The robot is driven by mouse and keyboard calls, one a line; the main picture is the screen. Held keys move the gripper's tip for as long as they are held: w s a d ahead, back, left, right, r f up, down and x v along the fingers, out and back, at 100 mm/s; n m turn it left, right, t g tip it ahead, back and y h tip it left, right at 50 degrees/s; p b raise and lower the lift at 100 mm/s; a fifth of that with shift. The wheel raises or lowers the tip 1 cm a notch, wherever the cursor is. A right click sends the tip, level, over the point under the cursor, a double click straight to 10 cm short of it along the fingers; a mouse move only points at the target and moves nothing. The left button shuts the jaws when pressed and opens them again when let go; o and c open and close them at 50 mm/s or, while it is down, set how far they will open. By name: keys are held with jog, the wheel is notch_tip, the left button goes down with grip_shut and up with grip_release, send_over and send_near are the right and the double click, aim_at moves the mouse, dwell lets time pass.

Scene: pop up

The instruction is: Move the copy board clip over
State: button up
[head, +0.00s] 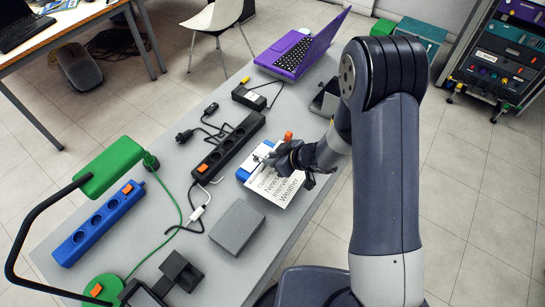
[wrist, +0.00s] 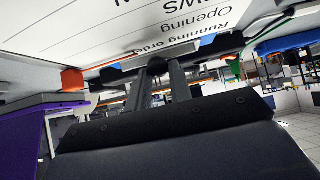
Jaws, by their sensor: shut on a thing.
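The copy board (head: 285,190) holds a white sheet with printed lines such as "Running order" and "Weather"; it lies near the right edge of the grey table. A blue and white part (head: 244,173) shows along its top left edge. My gripper (head: 268,158) is at that top edge, with its fingers shut on what appears to be the copy board clip, mostly hidden by the fingers and wrist. In the wrist view, my gripper's two fingers (wrist: 157,68) reach up to a dark strip at the sheet's edge; a blue piece (wrist: 207,40) shows beside them.
A black power strip (head: 228,147) lies left of the board, and a grey block (head: 237,227) lies below left. A purple laptop (head: 295,52) and a black adapter (head: 249,97) are farther back. A blue power strip (head: 98,222) and green lamp (head: 110,166) stand at left.

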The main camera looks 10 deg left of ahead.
jog(key=shift+s+d+f+b, duration=0.15)
jog(key=shift+f+b, duration=0.35)
jog(key=shift+f, duration=0.35)
jog(key=o, duration=0.8)
jog(key=shift+o, duration=0.2)
jog(key=shift+r, duration=0.1)
